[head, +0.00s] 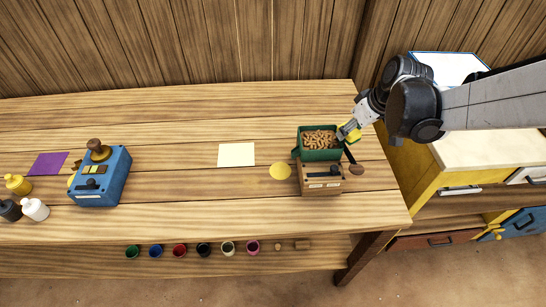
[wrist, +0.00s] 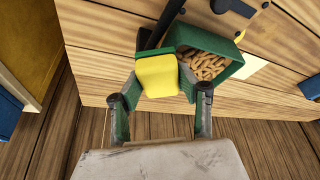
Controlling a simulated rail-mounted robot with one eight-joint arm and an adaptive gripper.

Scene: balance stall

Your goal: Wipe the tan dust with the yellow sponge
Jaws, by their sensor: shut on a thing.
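My gripper (head: 347,131) is above the right end of the wooden table, beside the green tray of peanuts. It is shut on the yellow sponge (wrist: 158,76), which has a green layer along one edge; the sponge also shows as a small yellow patch in the head view (head: 352,134). In the wrist view the sponge sits between the fingers and covers part of the view beyond. A small brown oval patch (head: 357,170) lies on the table right of the wooden scale; I cannot tell whether it is the tan dust.
The green tray (head: 320,155) of peanuts sits on the wooden scale (head: 311,186), close to my gripper. A yellow disc (head: 280,171) and cream square (head: 237,155) lie left of it. A blue scale (head: 113,178) stands further left. Bare tabletop lies between. Cabinets (head: 480,150) stand at right.

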